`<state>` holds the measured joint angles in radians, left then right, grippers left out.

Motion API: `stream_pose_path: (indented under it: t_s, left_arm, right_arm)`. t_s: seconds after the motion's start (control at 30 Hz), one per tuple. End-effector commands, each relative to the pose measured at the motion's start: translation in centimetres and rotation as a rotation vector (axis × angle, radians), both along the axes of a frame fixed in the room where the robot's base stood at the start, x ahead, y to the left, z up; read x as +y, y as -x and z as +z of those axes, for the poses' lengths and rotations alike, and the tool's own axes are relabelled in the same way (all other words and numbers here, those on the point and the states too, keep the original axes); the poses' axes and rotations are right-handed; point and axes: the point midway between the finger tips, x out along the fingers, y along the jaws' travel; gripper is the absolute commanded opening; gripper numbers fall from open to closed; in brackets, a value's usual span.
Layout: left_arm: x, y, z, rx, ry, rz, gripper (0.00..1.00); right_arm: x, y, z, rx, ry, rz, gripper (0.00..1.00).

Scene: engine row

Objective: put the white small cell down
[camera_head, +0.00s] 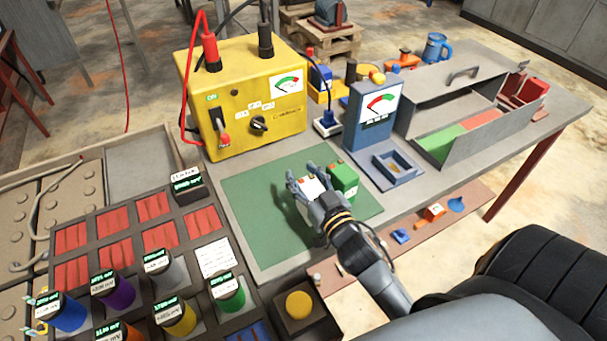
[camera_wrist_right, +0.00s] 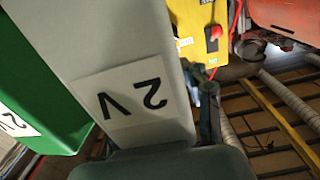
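The white small cell (camera_head: 311,186) is in my right gripper (camera_head: 308,182), over the green mat (camera_head: 256,213) in the head view. The fingers lie on both sides of it. In the wrist view the white cell (camera_wrist_right: 122,70) is large and close, with a "2 V" label, and a dark finger shows along its right side. A green cell (camera_head: 343,181) stands on the mat just right of the white one; it also shows in the wrist view (camera_wrist_right: 40,85). I cannot tell whether the white cell touches the mat. My left gripper is not in view.
A yellow power box (camera_head: 250,105) stands behind the mat. A blue-grey meter (camera_head: 370,115) with a small tray stands right of it. A rack of cells (camera_head: 120,225) is at left. The front and left of the mat are clear.

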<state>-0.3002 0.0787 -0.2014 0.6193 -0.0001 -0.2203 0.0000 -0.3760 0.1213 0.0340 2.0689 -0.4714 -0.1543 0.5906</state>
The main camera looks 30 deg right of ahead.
Motion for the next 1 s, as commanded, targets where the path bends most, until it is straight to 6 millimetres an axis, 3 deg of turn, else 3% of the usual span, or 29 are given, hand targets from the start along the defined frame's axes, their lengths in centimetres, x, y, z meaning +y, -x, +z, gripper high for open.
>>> stream_pose_path:
  t_s: [0.47,1.0]
  left_arm:
    - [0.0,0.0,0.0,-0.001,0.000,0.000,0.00]
    - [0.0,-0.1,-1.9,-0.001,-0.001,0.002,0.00]
  right_arm:
    - [0.0,0.4,0.1,0.003,-0.001,0.000,0.65]
    - [0.6,10.0,0.0,0.005,-0.001,-0.002,0.65]
